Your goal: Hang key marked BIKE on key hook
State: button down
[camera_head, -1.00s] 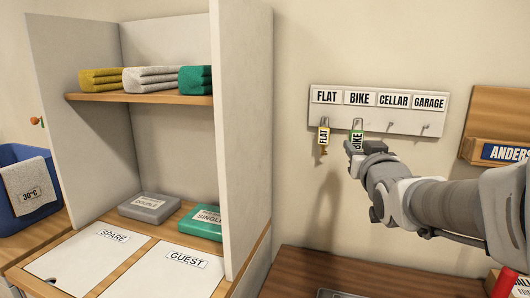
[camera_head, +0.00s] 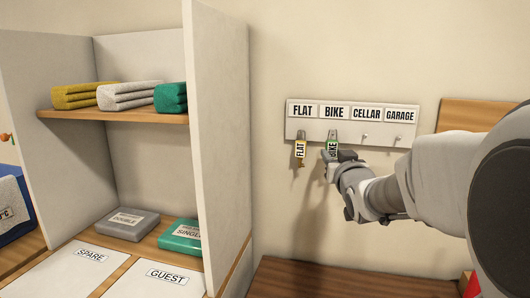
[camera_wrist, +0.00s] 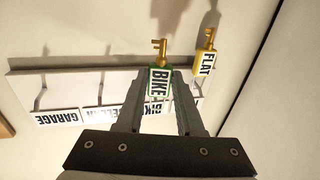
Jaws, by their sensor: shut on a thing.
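A white key board (camera_head: 318,129) on the wall carries labels FLAT, BIKE, CELLAR and GARAGE, each above a hook. The BIKE key (camera_head: 332,147) has a green tag with a white label. My gripper (camera_head: 333,157) is shut on this tag, just below the BIKE label. In the wrist view, the tag (camera_wrist: 159,82) is between my two fingers, with its gold key (camera_wrist: 160,46) sticking out beyond them. The tag's top loop is at the BIKE hook, but I cannot tell whether it is around it; my fingers hide part of this in the wrist view.
The FLAT key (camera_head: 300,150), with a yellow tag, hangs close on the left. The CELLAR hook (camera_head: 364,137) and GARAGE hook (camera_head: 397,138) are bare. A shelf unit (camera_head: 222,140) with folded towels stands left. A brown wooden surface (camera_head: 330,280) lies below.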

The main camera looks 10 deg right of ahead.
jog(key=shift+w+d+p, duration=0.25)
jog(key=shift+w+p, duration=0.1)
jog(key=shift+w, duration=0.15)
jog(key=shift+w+d+f+b, duration=0.25)
jog(key=shift+w+f+b, duration=0.4)
jog(key=shift+b, duration=0.25)
jog(key=shift+c, duration=2.3)
grip_release()
